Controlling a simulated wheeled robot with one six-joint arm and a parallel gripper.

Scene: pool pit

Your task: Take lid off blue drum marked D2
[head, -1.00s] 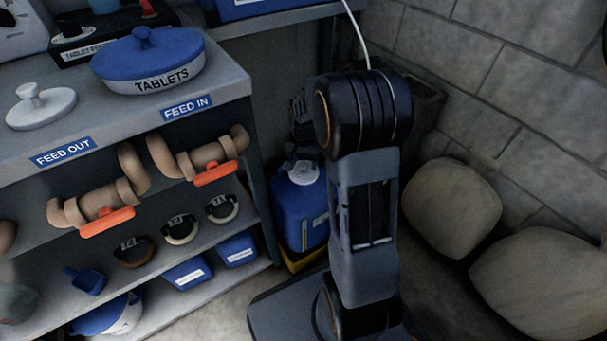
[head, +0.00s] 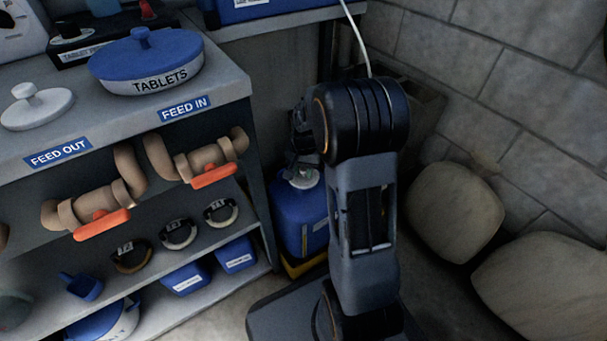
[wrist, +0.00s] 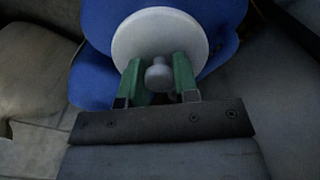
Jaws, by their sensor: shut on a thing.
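The blue drum (head: 299,214) stands on the floor at the right end of the shelves, partly behind my arm. Its label is too small to read, so I cannot confirm D2. A round white lid (wrist: 133,40) with a grey-white knob (wrist: 158,76) shows against the blue top in the wrist view. The lid also shows in the head view (head: 305,180). My gripper (wrist: 160,74) is shut on the lid's knob, with a green finger on each side. Whether the lid touches the drum's rim is unclear.
The shelf unit (head: 215,105) stands close on the left, with a blue TABLETS tub (head: 150,66) and pipes with orange handles (head: 212,175). Pale sacks (head: 452,210) lie at the right against the block wall. A yellow tray (head: 308,263) shows under the drum.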

